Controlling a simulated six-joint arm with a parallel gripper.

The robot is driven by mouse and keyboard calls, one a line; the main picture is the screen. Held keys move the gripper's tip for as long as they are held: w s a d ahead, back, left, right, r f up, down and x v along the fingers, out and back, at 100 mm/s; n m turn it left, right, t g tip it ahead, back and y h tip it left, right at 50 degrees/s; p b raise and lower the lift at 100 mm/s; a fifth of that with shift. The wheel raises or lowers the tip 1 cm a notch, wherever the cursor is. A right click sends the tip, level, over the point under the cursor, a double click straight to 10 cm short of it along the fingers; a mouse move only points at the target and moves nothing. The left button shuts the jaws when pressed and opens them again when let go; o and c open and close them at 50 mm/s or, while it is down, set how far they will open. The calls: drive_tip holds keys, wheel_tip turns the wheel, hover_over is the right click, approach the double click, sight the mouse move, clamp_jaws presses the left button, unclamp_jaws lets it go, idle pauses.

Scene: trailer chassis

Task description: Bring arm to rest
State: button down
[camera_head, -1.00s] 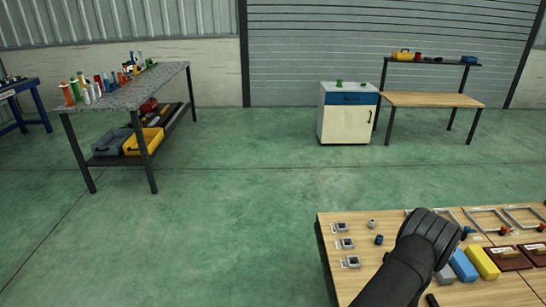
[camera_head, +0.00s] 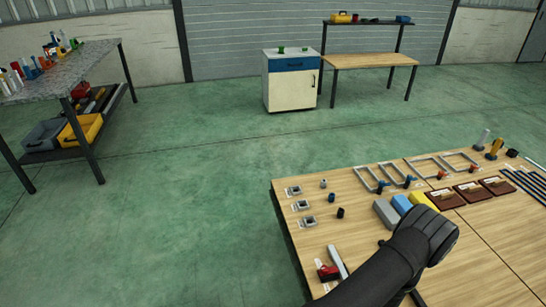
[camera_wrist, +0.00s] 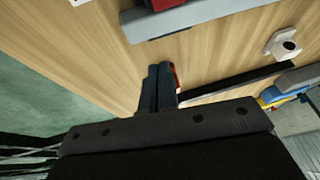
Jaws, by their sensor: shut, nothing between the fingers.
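My arm reaches in from the bottom of the head view over the wooden table (camera_head: 345,190), with its dark rounded joint above the table's middle. My gripper itself is hidden behind the arm in the head view. In the wrist view my gripper (camera_wrist: 158,75) shows its two dark fingers together, with nothing seen between them. It is over the wooden tabletop (camera_wrist: 100,65), near the table's edge. I cannot tell its exact height.
Grey, blue and yellow blocks (camera_head: 386,212) lie beside the arm, with dark red trays (camera_head: 445,199) and grey frames (camera_head: 395,173) behind. A red-handled tool (camera_head: 328,272) lies near the left edge. Green floor (camera_head: 190,220) is clear left of the table.

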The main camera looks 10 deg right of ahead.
drive_tip(key=shift+m+g, duration=0.4)
drive_tip(key=shift+m, duration=0.1)
drive_tip(key=s, duration=0.3)
drive_tip(key=s+f, duration=0.1)
drive_tip(key=s, duration=0.1)
drive_tip(key=shift+s+a, duration=0.25)
drive_tip(key=shift+a, duration=0.1)
drive_tip(key=c, duration=2.2)
unclamp_jaws()
drive_tip(key=c, duration=1.1)
unclamp_jaws()
drive_tip(key=o, duration=0.4)
drive_tip(key=shift+w+d+r, duration=0.1)
drive_tip(key=shift+w+r, duration=0.05)
drive_tip(key=o, duration=0.7)
drive_tip(key=w+r+n, duration=0.1)
drive_tip(key=w+d, duration=0.1)
drive_tip(key=w+r+n, duration=0.1)
drive_tip(key=shift+w+d+r+n, duration=0.3)
drive_tip(key=shift+r, duration=0.05)
drive_tip(key=w+a+r+n+g+y, duration=0.1)
drive_tip(key=w+a+r+n+y, duration=0.1)
drive_tip(key=w+r+n, duration=0.9)
drive_tip(key=w+a+r+n+y, duration=0.15)
drive_tip(key=w+r+n, duration=0.35)
drive_tip(key=w+r, duration=0.65)
wheel_tip(320, 180, down, 7)
drive_tip(key=s, duration=0.2)
drive_tip(key=shift+s+y, duration=0.35)
drive_tip(key=shift+y, duration=0.1)
